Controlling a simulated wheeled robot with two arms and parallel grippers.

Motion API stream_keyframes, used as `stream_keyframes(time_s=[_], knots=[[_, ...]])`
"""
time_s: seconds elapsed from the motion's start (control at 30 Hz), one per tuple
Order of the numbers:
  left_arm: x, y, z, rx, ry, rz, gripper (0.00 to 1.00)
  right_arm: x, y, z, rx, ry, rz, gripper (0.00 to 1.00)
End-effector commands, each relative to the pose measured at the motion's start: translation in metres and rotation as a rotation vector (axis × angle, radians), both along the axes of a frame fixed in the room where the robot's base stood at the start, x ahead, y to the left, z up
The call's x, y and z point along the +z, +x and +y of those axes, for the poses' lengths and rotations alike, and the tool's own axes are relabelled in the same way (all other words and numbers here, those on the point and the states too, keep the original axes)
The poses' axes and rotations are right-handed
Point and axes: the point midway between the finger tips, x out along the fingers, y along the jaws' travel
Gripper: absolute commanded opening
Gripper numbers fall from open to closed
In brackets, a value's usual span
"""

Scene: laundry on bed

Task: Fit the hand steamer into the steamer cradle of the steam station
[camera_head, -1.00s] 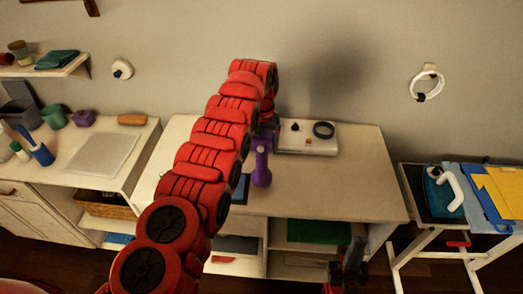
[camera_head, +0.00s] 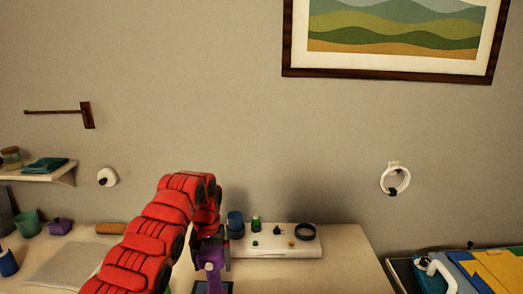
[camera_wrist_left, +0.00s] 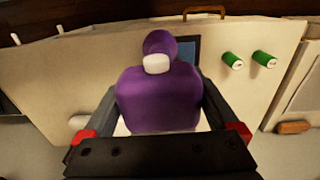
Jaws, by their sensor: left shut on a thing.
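The purple hand steamer (camera_head: 213,276) is held in my left gripper (camera_head: 208,238), in front of the left end of the steam station. In the left wrist view the steamer (camera_wrist_left: 158,100) fills the space between the two red-tipped fingers. The white steam station (camera_head: 275,242) stands on the table against the wall. On it are a black ring (camera_head: 305,232) at the right, a blue cylinder (camera_head: 236,222) at the left and small green and dark parts between. I cannot tell for sure which part is the cradle. The steamer is apart from the black ring. My right gripper is out of view.
A side table with folded cloths and a white-handled thing (camera_head: 440,270) stands at the right. A counter at the left holds a pale mat (camera_head: 68,265) and cups. The wall shelf (camera_head: 50,178) is at far left. Tabletop right of the station is clear.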

Motion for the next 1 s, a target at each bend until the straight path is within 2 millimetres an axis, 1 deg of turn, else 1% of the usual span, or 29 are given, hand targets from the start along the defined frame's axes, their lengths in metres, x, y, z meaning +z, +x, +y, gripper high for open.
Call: stream_keyframes(time_s=[0.03, 0.1, 0.27, 0.4, 1.0], knots=[[-0.004, -0.003, 0.011, 0.004, 0.003, 0.0, 0.0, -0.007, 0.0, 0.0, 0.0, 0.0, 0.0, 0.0], [-0.006, -0.009, 0.019, 0.004, 0.006, 0.003, 0.0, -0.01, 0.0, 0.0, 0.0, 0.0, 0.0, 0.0], [-0.009, -0.017, 0.03, 0.002, 0.009, 0.011, 0.0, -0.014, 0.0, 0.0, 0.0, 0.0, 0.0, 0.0], [-0.009, -0.02, 0.032, -0.002, 0.012, 0.016, 0.0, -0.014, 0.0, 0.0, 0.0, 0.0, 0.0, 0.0], [-0.009, -0.02, 0.032, 0.0, 0.011, 0.014, 0.0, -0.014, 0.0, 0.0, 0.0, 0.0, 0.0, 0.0]])
